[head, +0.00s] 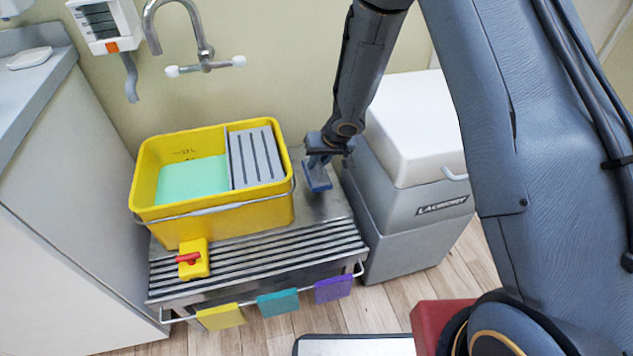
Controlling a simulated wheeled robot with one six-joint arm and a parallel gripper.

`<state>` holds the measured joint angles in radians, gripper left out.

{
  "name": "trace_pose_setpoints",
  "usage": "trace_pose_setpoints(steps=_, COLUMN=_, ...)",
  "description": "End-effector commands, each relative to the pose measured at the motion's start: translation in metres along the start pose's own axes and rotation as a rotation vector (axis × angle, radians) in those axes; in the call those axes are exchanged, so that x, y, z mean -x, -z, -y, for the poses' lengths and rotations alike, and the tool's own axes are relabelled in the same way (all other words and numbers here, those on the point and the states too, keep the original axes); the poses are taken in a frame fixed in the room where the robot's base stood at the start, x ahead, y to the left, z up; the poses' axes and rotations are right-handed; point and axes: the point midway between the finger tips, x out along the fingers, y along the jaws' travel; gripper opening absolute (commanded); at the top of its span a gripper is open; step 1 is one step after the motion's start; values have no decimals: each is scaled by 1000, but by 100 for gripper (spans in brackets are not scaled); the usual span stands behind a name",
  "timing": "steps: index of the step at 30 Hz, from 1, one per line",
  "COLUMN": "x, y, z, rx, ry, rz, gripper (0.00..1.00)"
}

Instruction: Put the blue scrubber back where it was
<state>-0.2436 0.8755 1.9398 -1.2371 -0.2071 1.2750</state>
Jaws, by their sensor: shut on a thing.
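The blue scrubber (318,179) hangs below my gripper (318,160), which is shut on its upper part. My arm reaches down from the top of the head view. The scrubber is just right of the yellow bucket (215,222), over the right back part of the metal slatted stand (325,238). I cannot tell whether its underside touches the stand. The jaws partly hide its upper part.
The bucket holds green liquid (192,180) and a grey grid (256,157). A yellow scrubber with a red handle (193,259) sits on the slats. Yellow, teal and purple cloths hang on the front rail. A grey Laundry bin (415,220) stands close right.

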Motion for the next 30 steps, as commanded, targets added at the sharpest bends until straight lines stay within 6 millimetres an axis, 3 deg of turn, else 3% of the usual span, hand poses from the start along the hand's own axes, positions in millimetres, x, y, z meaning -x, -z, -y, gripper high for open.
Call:
trace_pose_setpoints(steps=1, x=-11, y=-4, z=-3, rx=-2, ry=0, rz=0, gripper=0)
trace_pose_setpoints(steps=15, x=-54, y=-22, z=-9, rx=2, ry=2, rz=0, gripper=0)
trace_pose_setpoints(steps=28, x=-58, y=-24, z=-10, rx=4, ry=2, rz=0, gripper=0)
trace_pose_setpoints(steps=29, x=-58, y=-24, z=-10, rx=4, ry=2, rz=0, gripper=20)
trace_pose_setpoints(steps=30, x=-58, y=-24, z=-10, rx=4, ry=2, rz=0, gripper=27)
